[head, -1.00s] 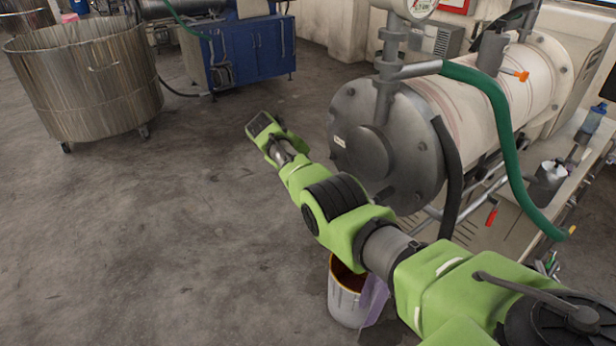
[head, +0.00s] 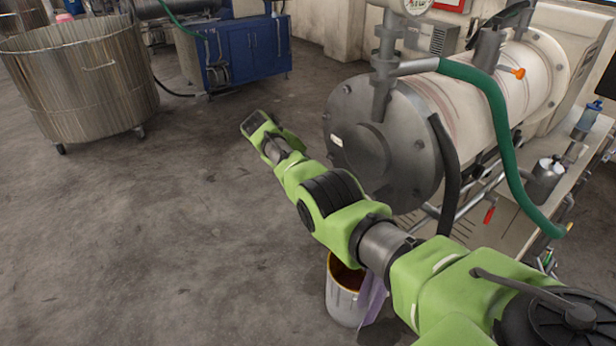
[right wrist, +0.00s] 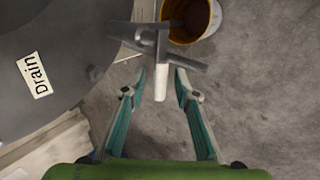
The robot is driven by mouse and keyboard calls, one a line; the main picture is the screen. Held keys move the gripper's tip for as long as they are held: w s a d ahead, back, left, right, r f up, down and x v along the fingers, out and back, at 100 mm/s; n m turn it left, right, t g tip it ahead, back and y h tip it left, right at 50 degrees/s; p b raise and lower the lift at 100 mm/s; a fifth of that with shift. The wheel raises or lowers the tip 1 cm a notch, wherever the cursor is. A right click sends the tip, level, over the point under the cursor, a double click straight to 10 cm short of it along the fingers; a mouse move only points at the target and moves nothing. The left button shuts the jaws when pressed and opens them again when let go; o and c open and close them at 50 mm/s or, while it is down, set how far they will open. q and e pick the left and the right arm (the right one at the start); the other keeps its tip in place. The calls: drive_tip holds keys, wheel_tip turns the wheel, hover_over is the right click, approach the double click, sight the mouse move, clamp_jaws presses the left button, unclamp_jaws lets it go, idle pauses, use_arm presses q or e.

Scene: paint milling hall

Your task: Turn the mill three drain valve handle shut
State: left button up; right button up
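The mill (head: 385,150) is a pale drum with a dark grey round end at right of the head view. A "Drain" label (right wrist: 34,75) is on a grey surface in the right wrist view. The grey drain valve (right wrist: 180,62) shows there too, with a pale bar, seemingly its handle (right wrist: 161,84), pointing towards me. My right gripper (right wrist: 160,74) is open, one finger on each side of the bar; I see no clear contact. In the head view the right gripper (head: 258,124) is left of the mill's end. My left gripper is out of view.
A bucket (head: 345,300) with an orange-stained rim stands on the floor, partly behind my right arm. A green hose (head: 500,130) hangs along the mill. A large steel vat (head: 85,85) and blue cabinet (head: 250,50) stand behind. Floor at left is clear.

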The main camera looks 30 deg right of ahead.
drive_tip(key=v, duration=1.2)
drive_tip(key=s+a+f+n+y, duration=0.1)
drive_tip(key=s+f, duration=0.1)
drive_tip(key=f, duration=1.1)
drive_tip(key=s+a+f+n, duration=0.1)
drive_tip(key=s+f, duration=0.2)
drive_tip(key=f, duration=1)
drive_tip(key=s+a+f+y, duration=0.1)
drive_tip(key=s+a+f, duration=0.1)
drive_tip(key=s+f, duration=0.65)
drive_tip(key=s+a+f+y, duration=0.15)
drive_tip(key=s+f, duration=0.35)
drive_tip(key=f, duration=0.7)
drive_tip(key=s+a+f+y, duration=0.1)
drive_tip(key=s+a+f, duration=0.1)
drive_tip(key=s+f, duration=0.7)
drive_tip(key=s+a+f+y, duration=0.15)
drive_tip(key=s+f, duration=0.25)
drive_tip(key=s, duration=0.9)
drive_tip(key=s+a+f, duration=0.1)
drive_tip(key=s+f, duration=0.1)
drive_tip(key=s, duration=0.8)
drive_tip(key=s+a+f, duration=0.1)
drive_tip(key=s+a, duration=0.1)
drive_tip(key=s, duration=0.8)
drive_tip(key=shift+a+f+m+t+y, duration=0.2)
drive_tip(key=shift+f+m+t+y, duration=0.1)
drive_tip(key=shift+f+m+y, duration=0.1)
drive_tip(key=shift+s, duration=0.15)
